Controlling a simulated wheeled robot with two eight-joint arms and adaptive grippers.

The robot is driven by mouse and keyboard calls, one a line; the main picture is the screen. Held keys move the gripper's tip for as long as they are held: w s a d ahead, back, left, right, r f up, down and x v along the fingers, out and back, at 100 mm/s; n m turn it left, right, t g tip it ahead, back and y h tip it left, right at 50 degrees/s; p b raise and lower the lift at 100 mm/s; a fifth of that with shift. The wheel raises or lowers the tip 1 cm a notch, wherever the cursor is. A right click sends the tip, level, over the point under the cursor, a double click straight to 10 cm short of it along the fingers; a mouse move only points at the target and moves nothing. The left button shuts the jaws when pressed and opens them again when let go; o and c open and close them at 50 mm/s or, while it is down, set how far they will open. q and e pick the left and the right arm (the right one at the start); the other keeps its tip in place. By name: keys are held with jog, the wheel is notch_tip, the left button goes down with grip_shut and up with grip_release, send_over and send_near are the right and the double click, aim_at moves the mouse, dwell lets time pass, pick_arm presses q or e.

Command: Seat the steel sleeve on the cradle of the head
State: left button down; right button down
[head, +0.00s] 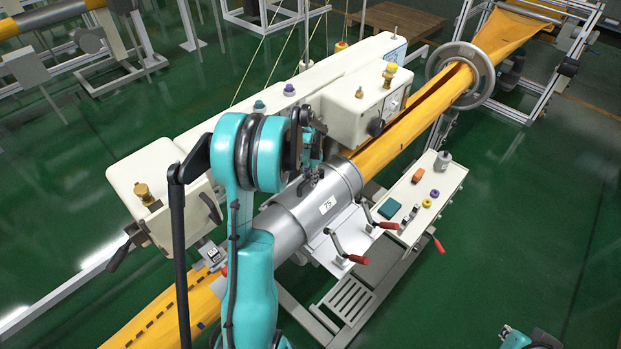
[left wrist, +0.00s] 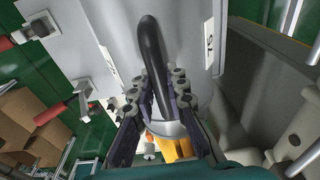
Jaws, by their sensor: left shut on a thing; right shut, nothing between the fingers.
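The steel sleeve (head: 290,222) is a grey cylinder with a "75" label, in line with the orange felt tube (head: 425,107), which shows beyond both its ends. My left gripper (head: 309,184) is shut on the sleeve's black handle, on top of it. The handle (left wrist: 150,50) also shows between the fingers (left wrist: 157,85) in the left wrist view, with the sleeve (left wrist: 185,40) behind. The head's cradle is mostly hidden under the sleeve; I cannot tell whether they touch. My right gripper's fingers are not seen; only part of that arm shows at bottom right.
Clamp levers with red grips (head: 358,259) stand at the sleeve's right side. White machine boxes (head: 362,105) with brass knobs stand on the left side. A grey ring (head: 461,75) surrounds the tube farther back. Green floor is clear at right.

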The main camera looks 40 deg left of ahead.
pick_arm(q)
jog(key=shift+f, duration=0.2)
dwell(0.4)
jog(key=c, duration=1.4)
grip_release()
jog(key=shift+c, duration=0.2)
notch_tip(320, 180, up, 12)
jog(key=s, duration=0.1)
jog(key=shift+s, duration=0.25)
